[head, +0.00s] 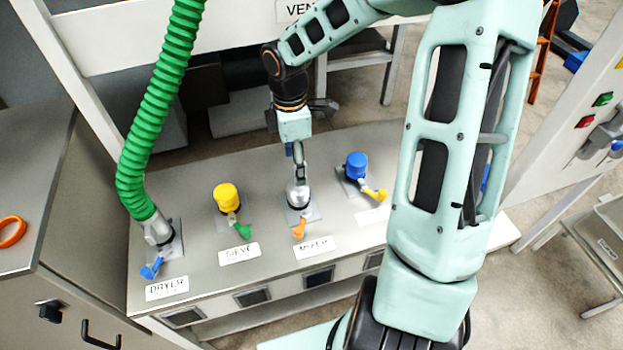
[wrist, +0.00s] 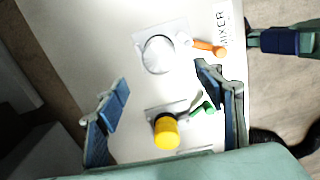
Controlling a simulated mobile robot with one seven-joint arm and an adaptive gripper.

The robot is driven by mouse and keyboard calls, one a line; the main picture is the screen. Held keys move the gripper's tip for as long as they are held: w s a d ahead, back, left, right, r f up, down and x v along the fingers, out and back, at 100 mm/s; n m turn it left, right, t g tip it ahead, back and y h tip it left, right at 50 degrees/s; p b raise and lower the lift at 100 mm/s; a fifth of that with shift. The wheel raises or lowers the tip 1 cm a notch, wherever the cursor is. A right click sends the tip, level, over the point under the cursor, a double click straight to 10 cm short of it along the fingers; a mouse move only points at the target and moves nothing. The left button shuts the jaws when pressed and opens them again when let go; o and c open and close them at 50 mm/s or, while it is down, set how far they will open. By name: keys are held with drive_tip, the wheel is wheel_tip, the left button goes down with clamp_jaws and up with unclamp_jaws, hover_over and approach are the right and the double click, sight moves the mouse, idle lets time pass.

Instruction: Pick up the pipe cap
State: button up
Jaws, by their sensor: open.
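A yellow pipe cap (head: 227,197) sits on the port labelled SIEVE, which has a green lever (head: 240,229). A blue cap (head: 356,165) sits on the port to the right, which has a yellow lever. The silver MIXER port (head: 298,194) between them has no coloured cap and has an orange lever. My gripper (head: 298,163) is above the bench and overlaps the MIXER port in the head view. In the wrist view my gripper (wrist: 164,85) is open and empty, with the yellow cap (wrist: 166,131) between its fingers in the picture, below them. The blue cap is not clear in the wrist view.
A green hose (head: 160,100) joins the DRYER port at the left, which has a blue lever. An orange ring (head: 12,231) lies on the left cabinet. A white frame stands behind the bench. A panel with green and red buttons (head: 585,122) is at the right.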

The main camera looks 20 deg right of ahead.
sight(298, 189)
drive_tip(key=shift+f, duration=0.2)
wheel_tip(298, 189, down, 5)
drive_tip(key=shift+r+b, duration=0.1)
drive_tip(key=shift+b, duration=0.2)
drive_tip(key=shift+d+f, duration=0.2)
drive_tip(key=shift+f, duration=2.55)
drive_tip(key=c, duration=1.4)
drive_tip(key=shift+o, duration=0.2)
drive_tip(key=shift+r, duration=0.15)
